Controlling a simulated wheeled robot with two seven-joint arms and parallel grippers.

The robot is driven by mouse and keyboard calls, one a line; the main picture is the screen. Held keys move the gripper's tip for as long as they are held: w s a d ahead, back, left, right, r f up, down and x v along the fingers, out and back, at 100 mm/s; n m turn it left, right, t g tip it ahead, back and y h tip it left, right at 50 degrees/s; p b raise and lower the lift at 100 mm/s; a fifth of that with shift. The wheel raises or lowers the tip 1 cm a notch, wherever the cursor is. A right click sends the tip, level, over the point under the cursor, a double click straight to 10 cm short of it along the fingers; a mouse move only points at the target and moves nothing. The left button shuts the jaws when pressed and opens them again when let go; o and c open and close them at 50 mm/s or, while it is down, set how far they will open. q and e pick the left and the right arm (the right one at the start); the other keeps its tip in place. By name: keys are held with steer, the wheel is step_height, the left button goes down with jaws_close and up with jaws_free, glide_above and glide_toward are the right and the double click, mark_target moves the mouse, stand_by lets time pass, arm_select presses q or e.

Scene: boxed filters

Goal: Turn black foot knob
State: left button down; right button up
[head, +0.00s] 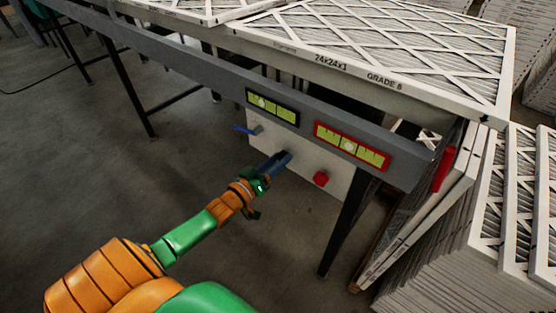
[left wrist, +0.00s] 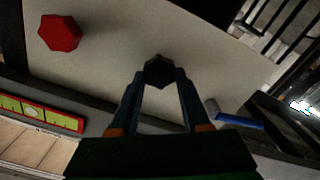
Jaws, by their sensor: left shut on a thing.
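The black foot knob (left wrist: 158,72) is a small dark faceted knob on a pale panel (left wrist: 105,55), in the middle of the left wrist view. My left gripper (left wrist: 160,76) is shut on it, with one fingertip on each side. In the head view my left gripper (head: 284,158) reaches the same panel (head: 310,160) under the table's front rail, and its fingers hide the knob there. My right gripper is not in view.
A red knob (head: 320,179) is to the right on the panel and a blue-handled lever (head: 245,129) to the left. Black-framed (head: 272,107) and red-framed (head: 352,146) level gauges are on the rail (head: 210,72) above. A table leg (head: 345,225) and stacked boxed filters (head: 430,250) stand at right.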

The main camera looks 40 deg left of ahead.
arm_select(q)
steer(key=shift+d+m+p, duration=0.15)
steer(key=shift+m+p, duration=0.3)
steer(key=shift+m, duration=3.15)
steer(key=shift+d+m+p, duration=0.15)
steer(key=shift+m+p, duration=0.25)
steer(key=shift+m, duration=3.5)
steer(key=shift+c, duration=1.8)
jaws_free()
